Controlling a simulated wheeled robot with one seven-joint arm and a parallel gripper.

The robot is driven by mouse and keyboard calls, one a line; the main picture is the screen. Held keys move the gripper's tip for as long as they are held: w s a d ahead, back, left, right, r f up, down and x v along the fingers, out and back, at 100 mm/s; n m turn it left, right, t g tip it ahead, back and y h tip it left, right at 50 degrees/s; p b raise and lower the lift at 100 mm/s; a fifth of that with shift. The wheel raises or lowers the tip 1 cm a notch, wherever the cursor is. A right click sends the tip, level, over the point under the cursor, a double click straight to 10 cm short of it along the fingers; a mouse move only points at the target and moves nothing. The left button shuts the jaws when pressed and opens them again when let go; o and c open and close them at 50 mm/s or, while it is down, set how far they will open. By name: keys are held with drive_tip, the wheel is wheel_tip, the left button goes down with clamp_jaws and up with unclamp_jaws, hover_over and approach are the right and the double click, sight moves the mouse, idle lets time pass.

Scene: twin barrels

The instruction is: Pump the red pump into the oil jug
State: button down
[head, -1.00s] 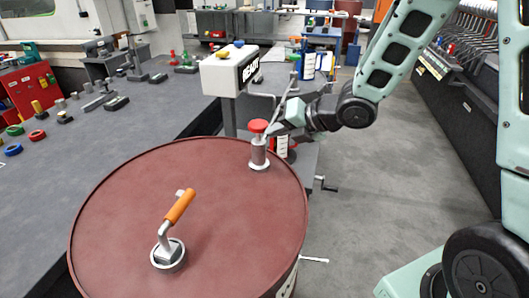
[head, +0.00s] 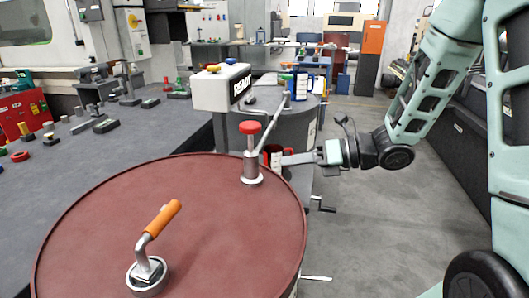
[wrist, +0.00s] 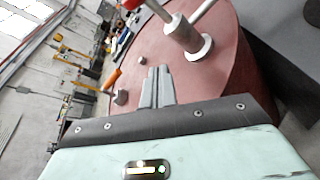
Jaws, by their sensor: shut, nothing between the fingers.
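The red pump stands upright on the rim side of a dark red barrel (head: 110,225). Its red knob (head: 250,127) sits above a bare rod and a metal body (head: 251,165). A thin spout pipe (head: 270,123) slopes up to the right. A red jug with a white label (head: 275,150), likely the oil jug, stands just behind the barrel, partly hidden. My gripper (head: 287,160) is shut and empty, right of the pump body, below knob height and apart from the knob. In the wrist view my closed fingers (wrist: 156,85) point at the barrel, with the pump body (wrist: 187,35) ahead.
A crank with an orange handle (head: 162,218) rises from the barrel's near lid. A white READY box (head: 221,88) stands on a post behind. A second grey barrel (head: 270,128) with a blue jug (head: 304,85) is farther back. Floor at the right is clear.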

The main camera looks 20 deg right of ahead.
sight(251, 139)
drive_tip(key=x, duration=0.5)
drive_tip(key=p+x, duration=0.1)
drive_tip(key=x, duration=0.4)
drive_tip(key=shift+w+a+r, duration=0.1)
drive_tip(key=shift+r, duration=0.1)
drive_tip(key=d+r+p, duration=0.1)
drive_tip(key=w+d+r+p, duration=0.1)
drive_tip(key=r, duration=0.1)
drive_tip(key=shift+w, duration=0.2)
drive_tip(key=shift+r, duration=1.65)
